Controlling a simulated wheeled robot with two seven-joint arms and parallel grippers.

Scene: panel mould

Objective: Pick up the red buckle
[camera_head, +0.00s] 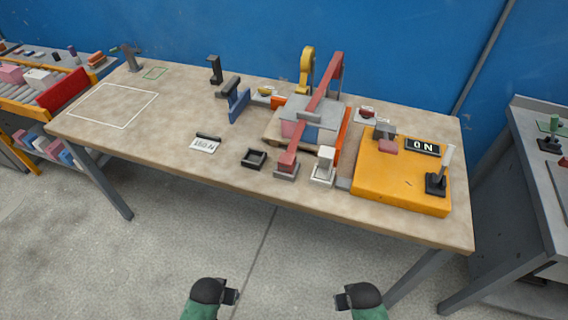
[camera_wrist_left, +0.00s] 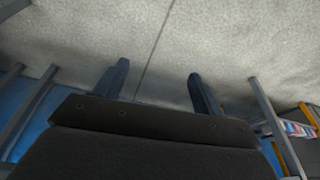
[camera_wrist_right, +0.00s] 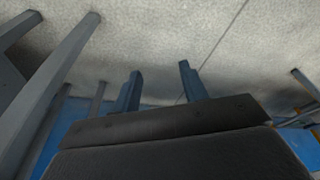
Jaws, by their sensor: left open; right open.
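A small red piece (camera_head: 367,112) lies on a white card at the back right of the wooden table, behind the orange box; it may be the red buckle, but it is too small to tell its shape. A long red bar (camera_head: 320,100) slants across a grey plate (camera_head: 310,112) on the mould in the middle. My left gripper (camera_head: 231,297) and right gripper (camera_head: 341,300) are in front of the table, apart from everything on it. The left wrist view shows its two fingers (camera_wrist_left: 155,80) spread and empty. The right wrist view shows its fingers (camera_wrist_right: 160,72) spread and empty.
An orange box (camera_head: 400,188) with an ON sign (camera_head: 422,147) and a lever (camera_head: 437,183) stands at the right. A black tray (camera_head: 254,159), a white label card (camera_head: 205,143) and a blue bracket (camera_head: 238,105) stand left of the mould. The table's left part (camera_head: 165,120) is mostly clear.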

